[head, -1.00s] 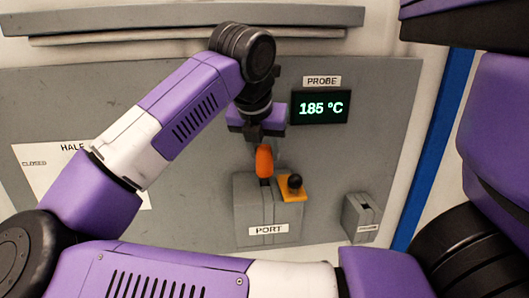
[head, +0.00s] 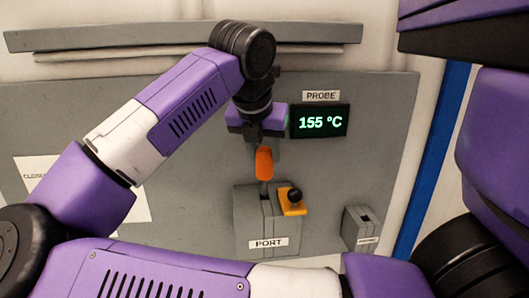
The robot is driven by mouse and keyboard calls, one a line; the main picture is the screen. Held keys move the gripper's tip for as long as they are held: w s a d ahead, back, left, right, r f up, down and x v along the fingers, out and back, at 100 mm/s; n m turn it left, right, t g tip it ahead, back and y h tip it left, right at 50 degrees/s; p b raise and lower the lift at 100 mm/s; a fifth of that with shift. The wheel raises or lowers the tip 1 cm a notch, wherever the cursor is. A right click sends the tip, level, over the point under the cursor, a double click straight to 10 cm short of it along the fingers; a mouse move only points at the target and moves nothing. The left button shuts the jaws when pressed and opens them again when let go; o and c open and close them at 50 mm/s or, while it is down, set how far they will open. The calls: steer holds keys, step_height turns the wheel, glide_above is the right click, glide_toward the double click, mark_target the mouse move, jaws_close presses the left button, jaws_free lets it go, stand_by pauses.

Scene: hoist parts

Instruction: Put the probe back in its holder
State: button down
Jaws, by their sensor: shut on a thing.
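The probe (head: 264,164) has an orange handle and a thin grey shaft below it. My gripper (head: 259,143) is shut on the top of the handle, above the grey block labelled PORT (head: 267,243). The shaft's lower part meets the top of the PORT block; how deep it sits there I cannot tell. A smaller grey block with a dark slot, likely the holder (head: 360,229), stands to the right; its label is too small to read.
An orange plate with a black knob (head: 293,200) sits at the right of the PORT block's top. A white sheet (head: 135,204) is partly behind my arm. The panel between PORT and the small block is clear.

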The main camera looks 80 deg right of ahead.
steer(key=shift+r+p, duration=1)
steer(key=shift+r, duration=2)
